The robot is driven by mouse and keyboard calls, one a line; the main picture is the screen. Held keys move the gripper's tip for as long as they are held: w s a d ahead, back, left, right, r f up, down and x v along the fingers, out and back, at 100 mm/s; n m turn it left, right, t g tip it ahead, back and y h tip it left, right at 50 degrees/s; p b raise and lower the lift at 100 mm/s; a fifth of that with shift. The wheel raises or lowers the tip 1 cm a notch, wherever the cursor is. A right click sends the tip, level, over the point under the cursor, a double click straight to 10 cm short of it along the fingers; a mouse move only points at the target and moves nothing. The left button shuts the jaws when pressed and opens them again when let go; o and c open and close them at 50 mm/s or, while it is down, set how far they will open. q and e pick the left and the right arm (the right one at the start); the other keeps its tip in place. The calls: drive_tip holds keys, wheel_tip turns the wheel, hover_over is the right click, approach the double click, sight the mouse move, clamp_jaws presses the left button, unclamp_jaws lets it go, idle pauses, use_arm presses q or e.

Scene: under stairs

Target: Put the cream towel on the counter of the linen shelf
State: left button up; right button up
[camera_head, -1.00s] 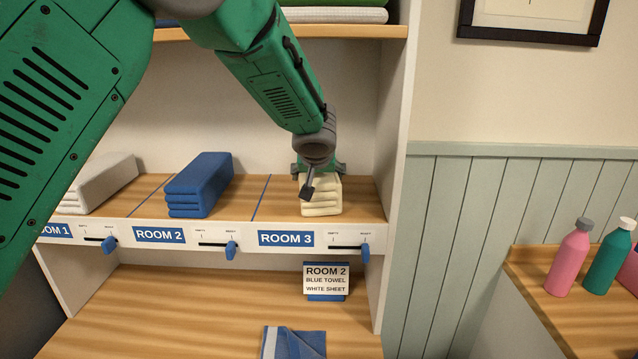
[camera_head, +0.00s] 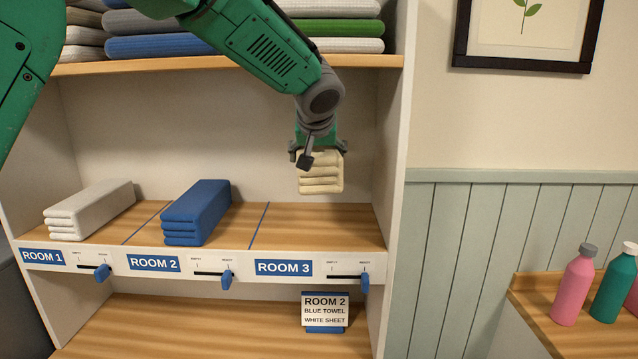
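The cream towel (camera_head: 322,178) is a folded stack held in the air above the Room 3 section of the middle shelf. My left gripper (camera_head: 318,155) is shut on its upper part, with fingers at its sides. The linen shelf (camera_head: 397,200) has a middle board (camera_head: 320,228) with Room 1, Room 2 and Room 3 labels. Its lower wooden counter (camera_head: 200,325) shows below, in front of a small Room 2 sign (camera_head: 325,308). My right gripper is not in view.
A white towel (camera_head: 90,208) lies in Room 1 and a blue towel (camera_head: 196,212) in Room 2. Folded sheets (camera_head: 335,28) lie on the upper shelf. Blue sliders (camera_head: 364,285) line the shelf's front edge. Bottles (camera_head: 573,285) stand on a side table at right.

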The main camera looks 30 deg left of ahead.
sight(320, 178)
use_arm(q)
drive_tip(key=s+d+b, duration=0.1)
drive_tip(key=s+d, duration=0.1)
drive_tip(key=s, duration=0.1)
drive_tip(key=s+d+b, duration=0.1)
drive_tip(key=s, duration=0.2)
drive_tip(key=s+d+b, duration=0.1)
drive_tip(key=s+d, duration=0.1)
drive_tip(key=s, duration=0.2)
drive_tip(key=shift+d+f+b, duration=0.1)
drive_tip(key=shift+d+b, duration=0.2)
drive_tip(key=shift+b, duration=0.05)
drive_tip(key=s, duration=0.1)
drive_tip(key=s+d+p, duration=0.1)
drive_tip(key=s, duration=0.1)
drive_tip(key=shift+d+r+p, duration=0.15)
drive_tip(key=shift+r+p, duration=0.1)
drive_tip(key=shift+p, duration=0.15)
drive_tip(key=shift+s+d+f+p, duration=0.15)
drive_tip(key=shift+s+p, duration=0.3)
drive_tip(key=shift+p, duration=0.25)
drive_tip(key=shift+s+d+p, duration=0.25)
drive_tip(key=shift+s+d, duration=0.05)
drive_tip(key=shift+s, duration=0.3)
drive_tip(key=shift+s+d+p, duration=0.3)
drive_tip(key=shift+s, duration=0.3)
drive_tip(key=shift+s+d+p, duration=0.25)
drive_tip(key=shift+s+d, duration=0.05)
drive_tip(key=shift+s, duration=0.3)
